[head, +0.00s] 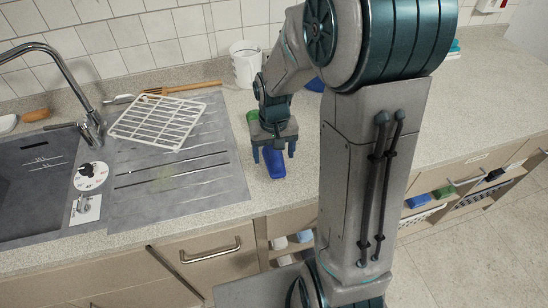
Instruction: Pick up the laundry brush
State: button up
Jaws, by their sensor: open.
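My gripper (273,155) points down over the counter, to the right of the sink's drainboard, with its two fingers spread apart. A blue object (276,170), which may be the laundry brush, lies on the counter directly below and between the fingers. The gripper partly covers it from above, and no bristles can be made out. I cannot tell whether the fingertips are level with it or above it; nothing is visibly held.
A white wire rack (158,124) lies on the grey drainboard (225,190). An orange-brown object (36,115) lies by the faucet (92,125). The counter (460,110) at right is largely clear.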

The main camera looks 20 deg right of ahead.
jog(key=c, duration=1.1)
jog(key=shift+r, duration=0.15)
jog(key=shift+r, duration=0.25)
notch_tip(320, 180, up, 4)
jog(key=shift+d+f+b, duration=0.1)
jog(key=shift+f+b, duration=0.05)
jog(key=shift+b, duration=0.2)
jog(key=s+d+r, duration=0.2)
jog(key=d, duration=0.1)
jog(key=s+d+r+b, duration=0.1)
jog(key=s+d+r, duration=0.1)
jog(key=d, duration=0.1)
jog(key=s+d+r, duration=0.2)
jog(key=d, duration=0.1)
jog(key=shift+d+r, duration=0.3)
jog(key=shift+d, duration=0.1)
